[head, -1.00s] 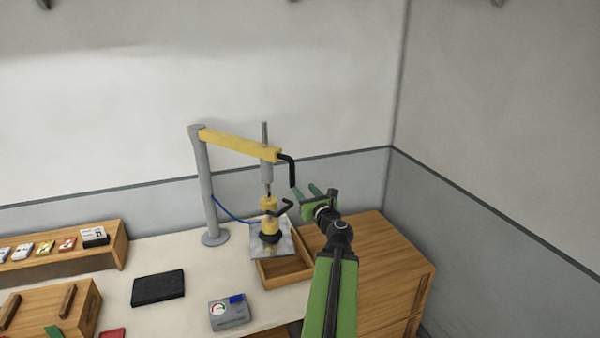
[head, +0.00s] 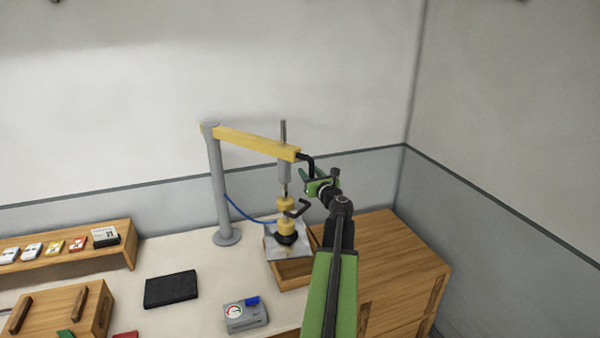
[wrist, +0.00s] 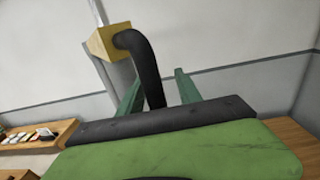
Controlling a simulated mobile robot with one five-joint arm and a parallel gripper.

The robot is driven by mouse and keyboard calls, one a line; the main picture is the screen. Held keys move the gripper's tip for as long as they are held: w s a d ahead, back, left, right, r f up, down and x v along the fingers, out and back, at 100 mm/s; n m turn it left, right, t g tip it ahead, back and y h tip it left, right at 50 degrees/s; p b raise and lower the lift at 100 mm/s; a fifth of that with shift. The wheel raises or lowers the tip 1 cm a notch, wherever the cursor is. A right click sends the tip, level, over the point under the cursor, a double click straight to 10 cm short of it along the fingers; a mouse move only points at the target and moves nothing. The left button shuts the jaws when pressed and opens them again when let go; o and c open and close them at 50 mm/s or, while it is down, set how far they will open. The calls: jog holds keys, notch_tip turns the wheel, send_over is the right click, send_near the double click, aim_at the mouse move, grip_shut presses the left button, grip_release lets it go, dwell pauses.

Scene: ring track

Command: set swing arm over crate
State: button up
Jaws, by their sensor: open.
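The swing arm is a yellow beam (head: 250,142) on a grey post (head: 216,190), with a grey spindle at its free end. A bent black handle (head: 310,160) hangs from the beam's tip. The wooden crate (head: 296,281) stands below that end, partly covered by a grey plate. My gripper (head: 310,181) is at the handle's lower part. In the wrist view, the handle (wrist: 150,68) drops between the green fingers of my open gripper (wrist: 156,84), with gaps visible on both sides. The handle's lower tip is hidden there.
A yellow piece (head: 286,227) with a black hook stands on the plate, below the spindle. A blue cable (head: 245,212) runs from the post. A gauge box (head: 245,316) and black pad (head: 171,289) lie on the table. A wooden cabinet (head: 390,250) stands at right.

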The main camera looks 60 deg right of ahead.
jog(key=shift+w+a, duration=0.1)
jog(key=shift+w, duration=0.1)
grip_shut()
dwell(1.2)
